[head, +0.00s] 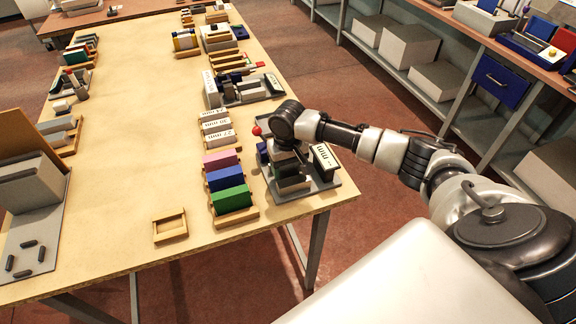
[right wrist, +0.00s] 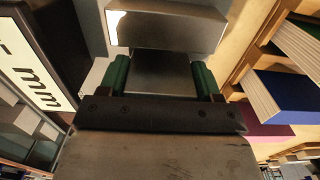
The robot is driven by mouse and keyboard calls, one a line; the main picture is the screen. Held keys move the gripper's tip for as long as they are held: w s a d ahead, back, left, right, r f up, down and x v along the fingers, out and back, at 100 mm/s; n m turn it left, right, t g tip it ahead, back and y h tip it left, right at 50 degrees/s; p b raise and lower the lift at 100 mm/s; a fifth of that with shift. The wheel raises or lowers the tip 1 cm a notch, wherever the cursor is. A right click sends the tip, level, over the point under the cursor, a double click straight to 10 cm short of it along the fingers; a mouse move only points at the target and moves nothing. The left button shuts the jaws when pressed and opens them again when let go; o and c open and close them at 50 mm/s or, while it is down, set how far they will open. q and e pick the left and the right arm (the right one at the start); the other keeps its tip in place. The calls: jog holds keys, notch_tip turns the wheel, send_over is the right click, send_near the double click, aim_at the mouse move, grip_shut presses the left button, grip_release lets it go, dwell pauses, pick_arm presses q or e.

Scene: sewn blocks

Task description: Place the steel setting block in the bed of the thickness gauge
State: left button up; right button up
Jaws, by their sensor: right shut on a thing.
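The thickness gauge (head: 328,184) stands at the right front corner of the table, with a grey base and a tilted "mm" display plate (head: 325,157). The plate also shows at the left of the right wrist view (right wrist: 28,75). My right gripper (head: 288,160) is over the gauge, pointing down. It is shut on the steel setting block (right wrist: 163,72), which sits between its green finger pads. A lighter steel piece (right wrist: 165,30) shows just beyond it. My gripper and arm hide much of the gauge bed, so I cannot tell whether the block touches it. My left gripper is out of view.
A wooden rack with pink, blue and green (head: 231,199) blocks stands close left of the gauge. Labelled white blocks (head: 217,137) lie behind it. A small empty wooden tray (head: 170,225) is further left. The table's middle is clear.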

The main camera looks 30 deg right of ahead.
jog(key=shift+f, duration=0.4)
jog(key=o, duration=1.3)
jog(key=shift+f, duration=0.1)
notch_tip(320, 180, up, 12)
jog(key=shift+r+b, duration=0.1)
jog(key=shift+b, duration=0.6)
